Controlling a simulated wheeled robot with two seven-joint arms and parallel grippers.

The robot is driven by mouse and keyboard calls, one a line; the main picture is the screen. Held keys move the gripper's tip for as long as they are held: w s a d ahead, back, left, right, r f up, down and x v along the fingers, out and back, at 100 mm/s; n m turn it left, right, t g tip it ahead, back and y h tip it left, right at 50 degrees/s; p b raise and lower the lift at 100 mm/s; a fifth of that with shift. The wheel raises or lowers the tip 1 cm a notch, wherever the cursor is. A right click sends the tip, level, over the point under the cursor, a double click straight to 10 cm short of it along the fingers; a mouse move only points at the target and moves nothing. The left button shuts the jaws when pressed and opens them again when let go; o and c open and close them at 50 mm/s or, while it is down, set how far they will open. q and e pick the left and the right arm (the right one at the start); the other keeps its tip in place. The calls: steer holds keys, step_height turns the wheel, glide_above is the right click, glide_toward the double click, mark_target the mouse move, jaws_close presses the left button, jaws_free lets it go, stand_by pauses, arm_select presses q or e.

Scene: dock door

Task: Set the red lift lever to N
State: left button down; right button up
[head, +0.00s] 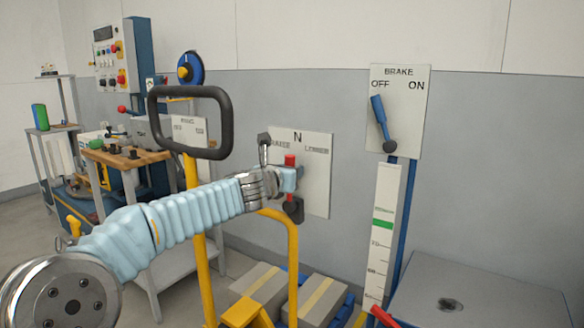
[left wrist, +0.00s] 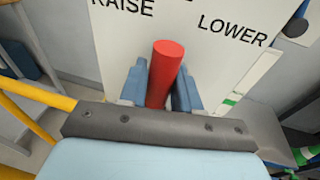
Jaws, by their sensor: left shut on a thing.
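The red lift lever (head: 290,160) stands nearly upright on a white plate (head: 317,175) marked RAISE, N and LOWER, its top below the N. Its dark pivot (head: 293,209) shows under my gripper. My left gripper (head: 288,180) is shut on the lever, below its top. In the left wrist view the red lever (left wrist: 167,68) stands between the two blue fingers (left wrist: 159,84), with RAISE to its left and LOWER to its right. The N is cut off there. The lever's lower part is hidden behind the gripper. My right gripper is not in view.
A brake plate (head: 411,110) on the right has a blue lever (head: 379,108) leaning toward OFF. A black handle loop (head: 153,120) and yellow rails (head: 293,262) stand close around my left arm. Grey boxes (head: 318,296) lie below; a workbench (head: 127,157) stands at left.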

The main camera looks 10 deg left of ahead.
arm_select(q)
steer(key=shift+a, duration=0.1)
stand_by(0.3)
steer(key=c, duration=0.9)
jaws_free()
steer(key=v, duration=1.3)
steer(key=shift+s+b, duration=0.3)
steer(key=shift+s, duration=0.1)
